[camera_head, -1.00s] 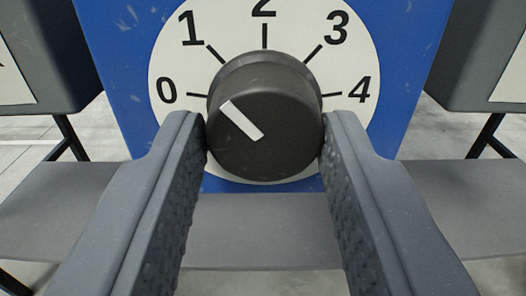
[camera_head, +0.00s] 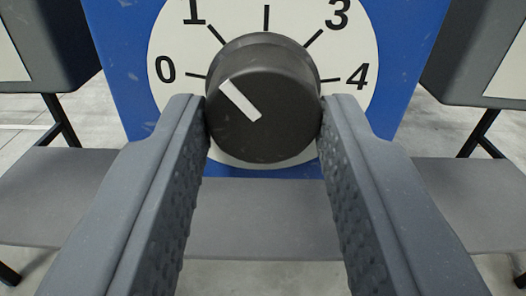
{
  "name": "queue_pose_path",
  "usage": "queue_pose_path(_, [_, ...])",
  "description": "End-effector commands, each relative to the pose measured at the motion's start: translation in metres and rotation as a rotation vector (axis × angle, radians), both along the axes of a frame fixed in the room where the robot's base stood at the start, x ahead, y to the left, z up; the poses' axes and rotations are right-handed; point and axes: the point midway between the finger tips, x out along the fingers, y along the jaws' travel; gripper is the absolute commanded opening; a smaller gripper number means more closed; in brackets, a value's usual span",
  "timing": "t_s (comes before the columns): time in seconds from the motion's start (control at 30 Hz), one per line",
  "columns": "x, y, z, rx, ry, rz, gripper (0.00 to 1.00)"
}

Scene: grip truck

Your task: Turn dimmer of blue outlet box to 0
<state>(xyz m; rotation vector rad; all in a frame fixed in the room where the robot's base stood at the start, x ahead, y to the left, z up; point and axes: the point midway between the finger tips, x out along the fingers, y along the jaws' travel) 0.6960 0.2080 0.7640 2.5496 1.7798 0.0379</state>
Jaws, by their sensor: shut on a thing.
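The blue outlet box (camera_head: 115,45) faces me in the head view. It carries a round white dial plate (camera_head: 350,50) with marks from 0 at the left to 4 at the right; the top number is cut off by the picture edge. The black dimmer knob (camera_head: 262,125) stands out from the plate. Its white pointer line (camera_head: 239,99) slants to the upper left, toward the mark for 1. My gripper (camera_head: 264,112) is shut on the knob, one finger touching its left side and the other its right side.
A grey shelf (camera_head: 265,235) runs below the box. Dark grey boxes stand at the left (camera_head: 50,45) and right (camera_head: 470,50), apart from the blue one. Black stand legs and a pale floor (camera_head: 95,120) show behind.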

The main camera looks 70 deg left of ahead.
Motion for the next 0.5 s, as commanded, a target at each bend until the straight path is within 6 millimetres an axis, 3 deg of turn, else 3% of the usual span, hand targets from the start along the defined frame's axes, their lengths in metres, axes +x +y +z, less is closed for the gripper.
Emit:
queue_pose_path(0.03, [-0.0043,0.0068,-0.0007,-0.005,-0.011,0.018,0.10])
queue_pose_path(0.5, [-0.0056,0.0076,-0.0042,-0.104,-0.284,0.024,0.10])
